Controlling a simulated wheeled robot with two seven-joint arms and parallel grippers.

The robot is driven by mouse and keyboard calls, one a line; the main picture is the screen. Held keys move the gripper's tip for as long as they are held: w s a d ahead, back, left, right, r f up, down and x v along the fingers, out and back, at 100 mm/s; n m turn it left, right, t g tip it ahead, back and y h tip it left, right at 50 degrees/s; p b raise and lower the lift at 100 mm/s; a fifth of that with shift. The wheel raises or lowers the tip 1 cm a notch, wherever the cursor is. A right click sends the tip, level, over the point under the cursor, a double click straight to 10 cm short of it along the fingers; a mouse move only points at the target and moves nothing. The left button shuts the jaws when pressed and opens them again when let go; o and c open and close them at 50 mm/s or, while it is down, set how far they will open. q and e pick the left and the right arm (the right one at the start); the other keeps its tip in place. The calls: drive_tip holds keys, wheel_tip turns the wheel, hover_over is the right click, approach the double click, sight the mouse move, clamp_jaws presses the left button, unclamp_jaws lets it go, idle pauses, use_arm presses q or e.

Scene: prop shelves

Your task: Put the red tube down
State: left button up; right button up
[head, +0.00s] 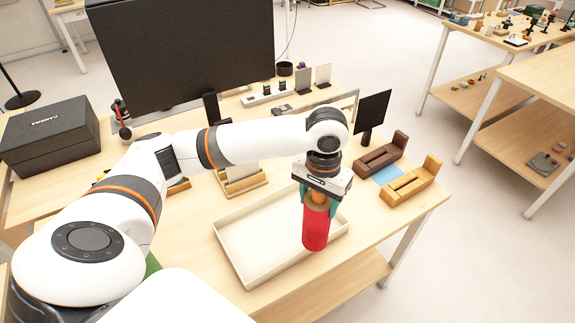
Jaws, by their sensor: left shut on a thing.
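A red tube (316,229) hangs upright in my left gripper (319,203). The gripper's green-tipped fingers are shut around its upper end, where an orange-brown top shows between them. The tube is in front of the right end of a shallow cream tray (233,263) on the wooden table and hides part of that tray's rim. I cannot tell whether the tube's lower end touches anything. My right gripper is not in view.
Dark brown (381,160) and light wooden (411,183) holders stand at the right, beside a small black screen (374,112). A large monitor (185,50) and a black camera box (50,137) stand behind. The tray's left part looks empty. The table's right front edge is close.

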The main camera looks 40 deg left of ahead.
use_arm(q)
drive_tip(key=w+a+r+n+p, duration=0.1)
drive_tip(key=w+a+r+p, duration=0.15)
drive_tip(key=w+a, duration=0.55)
wheel_tip(320, 180, down, 11)
drive_tip(key=a+p, duration=0.1)
drive_tip(key=p, duration=0.1)
drive_tip(key=shift+s+a+p, duration=0.2)
drive_tip(key=shift+a+p, duration=0.15)
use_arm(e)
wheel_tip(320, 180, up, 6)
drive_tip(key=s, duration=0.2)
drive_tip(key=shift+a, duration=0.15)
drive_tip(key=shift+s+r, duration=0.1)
use_arm(q)
drive_tip(key=o, duration=1.5)
drive_tip(key=shift+o, duration=0.2)
wheel_tip(320, 180, up, 12)
drive_tip(key=b, duration=0.3)
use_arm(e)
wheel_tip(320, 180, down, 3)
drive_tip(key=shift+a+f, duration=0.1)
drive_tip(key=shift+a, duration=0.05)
